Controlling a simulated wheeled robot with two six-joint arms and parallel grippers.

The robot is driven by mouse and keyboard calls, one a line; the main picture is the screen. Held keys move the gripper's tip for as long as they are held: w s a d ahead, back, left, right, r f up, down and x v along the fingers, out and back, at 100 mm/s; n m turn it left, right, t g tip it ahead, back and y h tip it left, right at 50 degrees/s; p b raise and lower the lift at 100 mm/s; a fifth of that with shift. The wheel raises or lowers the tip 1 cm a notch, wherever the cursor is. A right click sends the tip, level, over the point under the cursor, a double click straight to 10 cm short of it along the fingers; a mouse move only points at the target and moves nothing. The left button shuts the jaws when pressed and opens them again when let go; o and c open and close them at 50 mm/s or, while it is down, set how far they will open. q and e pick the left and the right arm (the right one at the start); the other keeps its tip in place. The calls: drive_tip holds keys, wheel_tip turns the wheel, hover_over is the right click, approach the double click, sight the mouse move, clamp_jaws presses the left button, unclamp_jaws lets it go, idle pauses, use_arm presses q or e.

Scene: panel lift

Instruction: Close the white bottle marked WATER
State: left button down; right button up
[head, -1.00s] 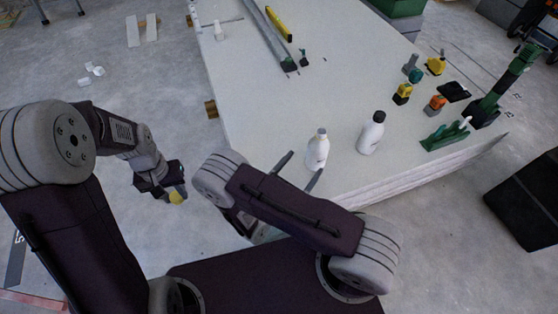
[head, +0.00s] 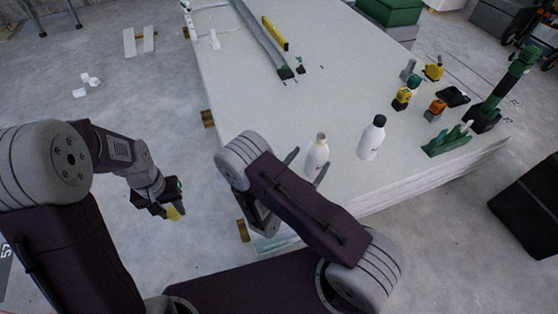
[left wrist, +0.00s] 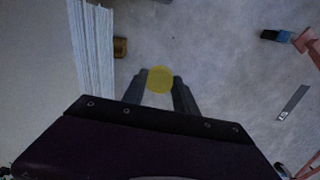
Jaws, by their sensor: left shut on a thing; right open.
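A white bottle (head: 317,158) without a cap stands upright near the table's front edge, its tan neck bare. Its label is too small to read. A second white bottle (head: 370,142) with a black cap stands upright to its right. My right gripper (head: 307,164) is open, with a finger on either side of the uncapped bottle's lower part. I cannot tell if they touch it. My left gripper (head: 172,204) hangs left of the table, shut on a round yellow cap (head: 174,214). The cap shows as a disc between the fingertips in the left wrist view (left wrist: 160,80).
The bottles stand on a large pale panel stack (head: 300,105). Right of them are a yellow-and-black tool (head: 402,98), an orange one (head: 436,110) and a green stand (head: 447,140). A metal rail (head: 262,40) and yellow level (head: 275,33) lie farther back. Floor is clear around my left gripper.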

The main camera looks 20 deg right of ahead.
sight(318, 151)
use_arm(q)
wheel_tip(318, 151, down, 3)
drive_tip(key=b, duration=0.3)
drive_tip(key=shift+f, duration=0.2)
use_arm(e)
drive_tip(key=x, duration=0.5)
drive_tip(key=shift+s+f, duration=0.15)
drive_tip(key=shift+f, duration=0.1)
drive_tip(key=shift+d+r, duration=0.1)
drive_tip(key=shift+d, duration=0.1)
drive_tip(key=shift+r, duration=0.1)
clamp_jaws()
